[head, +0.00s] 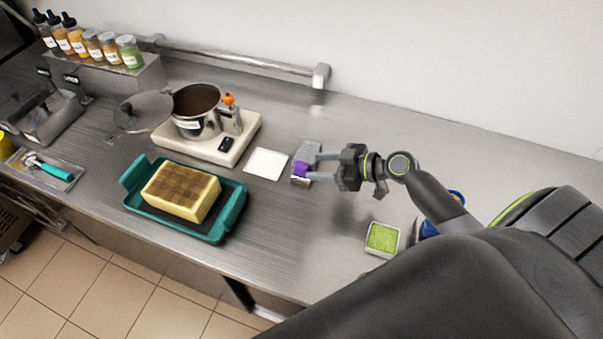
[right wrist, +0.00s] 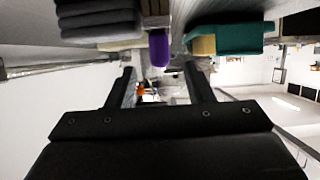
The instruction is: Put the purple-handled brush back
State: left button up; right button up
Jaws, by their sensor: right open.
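The purple-handled brush (head: 301,169) is on the steel counter, right of a white square (head: 267,163). In the right wrist view the purple handle (right wrist: 159,48) shows between and just beyond the open fingertips (right wrist: 159,70). I cannot tell whether the fingers touch it. The grey stack (right wrist: 98,22) is at the upper left there. My left gripper is not in view.
A teal tray (head: 239,214) holds a yellow block with a brown top. Behind it, a steel pot (head: 197,124) stands on a cream hotplate (head: 226,152). A small green-filled container (head: 382,237) and a blue object (head: 430,228) are near my right arm. A rail (head: 245,65) runs along the wall.

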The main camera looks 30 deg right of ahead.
aim_at(309, 166)
jog(key=x, duration=0.6)
jog(key=shift+d, duration=0.1)
jog(key=shift+s, duration=0.1)
jog(key=shift+c, duration=0.5)
grip_shut()
